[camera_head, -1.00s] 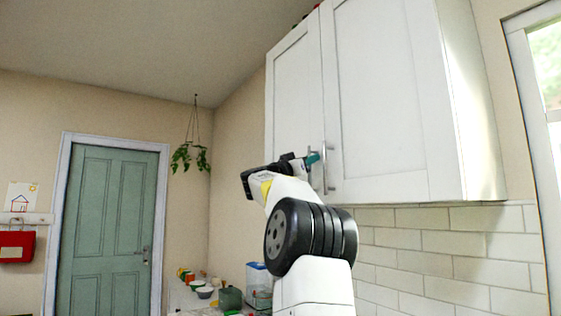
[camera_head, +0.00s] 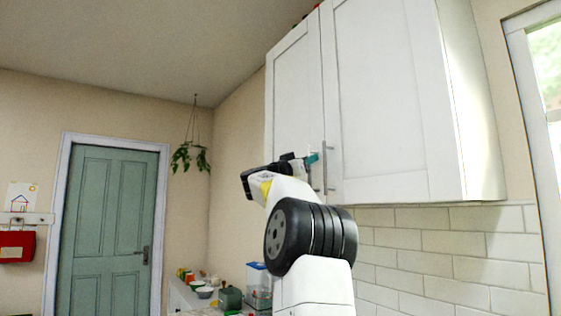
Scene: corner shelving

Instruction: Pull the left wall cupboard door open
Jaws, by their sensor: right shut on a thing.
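The white wall cupboard hangs at the upper right. Its left door (camera_head: 297,92) is narrow in this view and looks closed or nearly so. The right door (camera_head: 385,90) is closed. Two upright bar handles sit near the doors' meeting edge; the right door's handle (camera_head: 328,168) shows clearly. My right gripper (camera_head: 312,160) is at the left door's handle and shut on it; the teal fingertip shows, and the fingers partly hide the handle. My left gripper is not in view.
White tiled wall (camera_head: 450,255) runs below the cupboard. A counter with bowls, a green pot (camera_head: 230,297) and a clear box (camera_head: 258,285) lies below left. A hanging plant (camera_head: 190,158) and a green door (camera_head: 108,230) are farther back. A window is at the right edge.

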